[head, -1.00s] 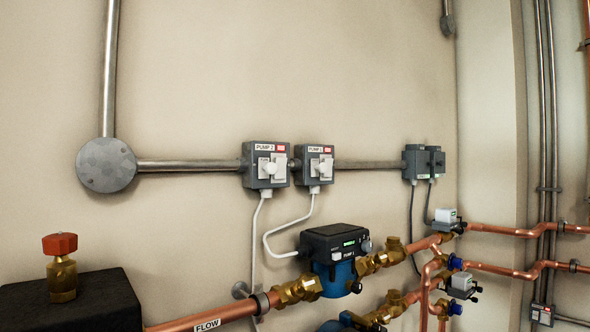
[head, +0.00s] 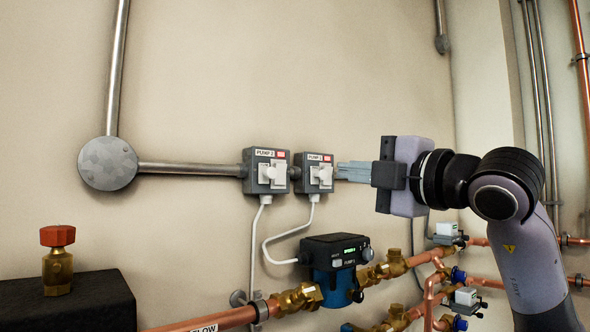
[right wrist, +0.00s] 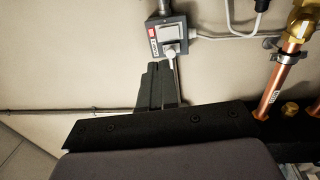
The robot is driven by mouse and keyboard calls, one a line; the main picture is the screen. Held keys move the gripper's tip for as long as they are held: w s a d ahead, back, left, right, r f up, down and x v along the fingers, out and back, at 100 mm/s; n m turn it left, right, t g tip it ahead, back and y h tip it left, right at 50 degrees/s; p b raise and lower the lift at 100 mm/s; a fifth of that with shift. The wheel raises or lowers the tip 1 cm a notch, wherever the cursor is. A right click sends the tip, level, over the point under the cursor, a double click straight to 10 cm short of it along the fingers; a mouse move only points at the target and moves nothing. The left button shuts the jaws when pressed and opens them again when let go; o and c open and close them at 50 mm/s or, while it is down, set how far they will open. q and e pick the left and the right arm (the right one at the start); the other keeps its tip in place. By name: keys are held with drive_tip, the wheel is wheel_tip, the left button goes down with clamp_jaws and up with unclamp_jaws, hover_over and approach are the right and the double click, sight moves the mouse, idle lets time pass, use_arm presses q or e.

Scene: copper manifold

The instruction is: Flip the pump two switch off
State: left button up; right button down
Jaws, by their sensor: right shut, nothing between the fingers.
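The PUMP 2 switch box (head: 250,181) is grey with a red tag and sits on the wall left of centre in the head view. Its white switch (head: 266,174) stands out from its front. The similar PUMP 1 box (head: 301,184) with its own white switch (head: 323,174) is just to its right. My right gripper (head: 338,171) is shut and empty, its fingertips pointing left close to the right side of the PUMP 1 box. In the right wrist view, the fingertips (right wrist: 160,66) are near a switch box (right wrist: 187,31) with unreadable label. My left gripper is not in view.
A metal conduit (head: 190,168) runs from a round junction box (head: 108,163) to the switches. Below are white cables (head: 267,240), a blue pump with black top (head: 334,250) and copper pipes (head: 225,318). A red-capped brass valve (head: 57,262) stands lower left. Wall above is clear.

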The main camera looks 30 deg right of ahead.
idle(0.3)
drive_tip(key=p, duration=0.5)
approach(285, 165)
drive_tip(key=w, duration=0.3)
drive_tip(key=w+r, duration=0.1)
drive_tip(key=w, duration=0.1)
drive_tip(key=shift+w+a+r, duration=0.1)
drive_tip(key=shift+w+a, duration=0.1)
drive_tip(key=shift+a, duration=0.1)
drive_tip(key=shift+w+p, duration=0.4)
drive_tip(key=shift+w, duration=0.3)
